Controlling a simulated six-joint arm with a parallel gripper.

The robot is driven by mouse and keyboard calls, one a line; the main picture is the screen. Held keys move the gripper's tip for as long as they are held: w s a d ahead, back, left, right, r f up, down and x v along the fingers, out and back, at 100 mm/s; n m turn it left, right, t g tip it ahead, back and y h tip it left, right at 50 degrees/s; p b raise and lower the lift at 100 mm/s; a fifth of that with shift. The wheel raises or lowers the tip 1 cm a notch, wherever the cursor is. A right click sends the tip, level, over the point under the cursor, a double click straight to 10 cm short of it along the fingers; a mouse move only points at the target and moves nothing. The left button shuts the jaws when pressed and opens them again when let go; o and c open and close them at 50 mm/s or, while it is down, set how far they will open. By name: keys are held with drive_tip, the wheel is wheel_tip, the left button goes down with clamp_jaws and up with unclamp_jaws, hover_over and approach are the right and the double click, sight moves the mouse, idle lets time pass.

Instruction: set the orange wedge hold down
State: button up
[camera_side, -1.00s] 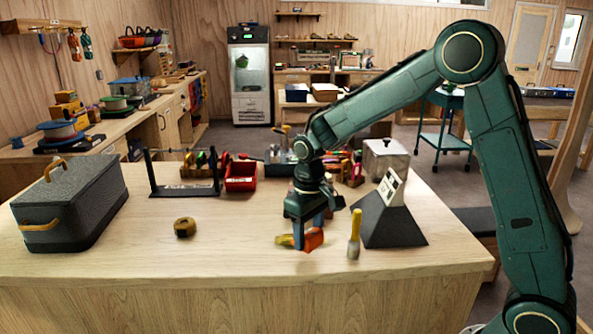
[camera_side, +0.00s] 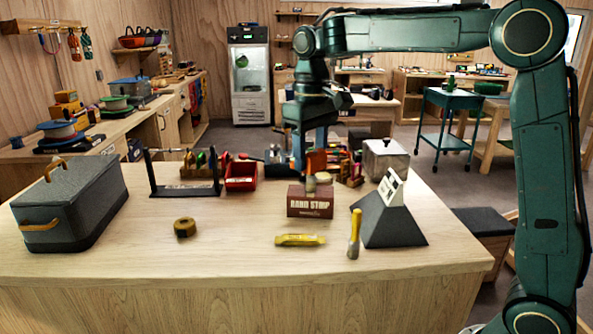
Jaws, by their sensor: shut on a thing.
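My gripper (camera_side: 309,158) is shut on the orange wedge hold (camera_side: 316,162). The hold is a small orange-red piece, partly covered by the fingers. My gripper points down and holds it in the air, and in this view it shows just above the brown box with white lettering (camera_side: 310,205). I cannot tell how far the hold is from the box in depth.
A yellow piece (camera_side: 300,240) lies in front of the box. A yellow-handled brush (camera_side: 354,235) stands to the right, beside a dark sloped block (camera_side: 390,224). The front left-middle tabletop is clear.

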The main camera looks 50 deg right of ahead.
drive_tip(key=shift+w+d+r, duration=0.1)
drive_tip(key=shift+d+r, duration=0.1)
drive_tip(key=shift+r, duration=0.85)
drive_tip(key=w+d+m, duration=0.3)
drive_tip(key=d+m, duration=0.1)
drive_tip(key=d, duration=0.3)
drive_tip(key=m, duration=2)
hover_over(410, 194)
drive_tip(key=shift+f, duration=2.6)
drive_tip(key=shift+f, duration=0.1)
wheel_tip(410, 194, down, 19)
drive_tip(key=shift+f, duration=0.2)
drive_tip(key=shift+f, duration=0.2)
